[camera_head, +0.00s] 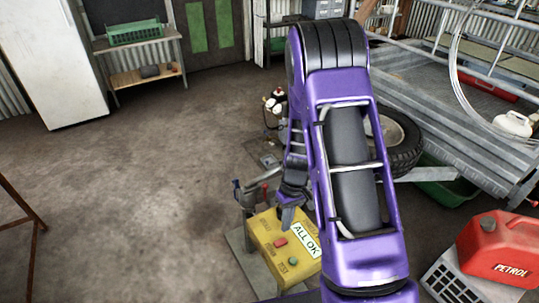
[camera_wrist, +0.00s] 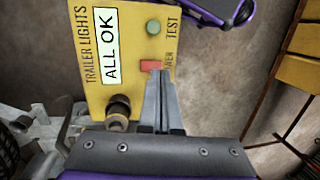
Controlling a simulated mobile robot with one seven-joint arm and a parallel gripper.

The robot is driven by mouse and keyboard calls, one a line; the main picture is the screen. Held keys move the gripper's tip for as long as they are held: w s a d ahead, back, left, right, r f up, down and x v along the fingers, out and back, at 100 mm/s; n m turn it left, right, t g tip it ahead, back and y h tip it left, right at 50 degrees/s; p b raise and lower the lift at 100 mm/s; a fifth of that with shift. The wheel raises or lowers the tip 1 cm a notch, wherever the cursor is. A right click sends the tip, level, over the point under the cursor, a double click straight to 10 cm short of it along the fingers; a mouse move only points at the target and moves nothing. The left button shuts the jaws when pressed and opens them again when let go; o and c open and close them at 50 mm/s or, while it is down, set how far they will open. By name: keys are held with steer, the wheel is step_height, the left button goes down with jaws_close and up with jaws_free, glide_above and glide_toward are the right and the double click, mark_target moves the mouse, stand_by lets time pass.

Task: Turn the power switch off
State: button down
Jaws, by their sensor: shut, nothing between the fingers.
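The yellow trailer lights box (camera_head: 262,240) stands low in front of me, and its face fills the upper middle of the wrist view (camera_wrist: 96,75). The red power switch (camera_wrist: 149,65) sits on that face beside the partly covered POWER lettering; it also shows in the head view (camera_head: 280,243). My gripper (camera_wrist: 159,76) is shut and empty, its fingertips at the lower edge of the red switch and covering part of it. I cannot tell whether they touch. In the head view my gripper (camera_head: 287,214) is just above the box's far side.
A green test button (camera_wrist: 153,27) and a white ALL OK label (camera_wrist: 110,46) are close by on the face. A dark round connector (camera_wrist: 119,111) is near the fingers. A trailer (camera_head: 450,110), tyre (camera_head: 400,140) and red petrol can (camera_head: 497,247) lie right. Floor on the left is clear.

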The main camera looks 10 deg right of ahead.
step_height(320, 180, up, 6)
steer(key=t, duration=0.1)
glide_above(277, 243)
steer(key=d, duration=0.2)
steer(key=f, duration=0.5)
steer(key=a+f+b, duration=0.1)
steer(key=f, duration=0.4)
steer(key=f+b, duration=0.1)
steer(key=f, duration=0.4)
steer(key=shift+w+a, duration=0.2)
steer(key=shift+a, duration=0.1)
steer(key=shift+f, duration=0.1)
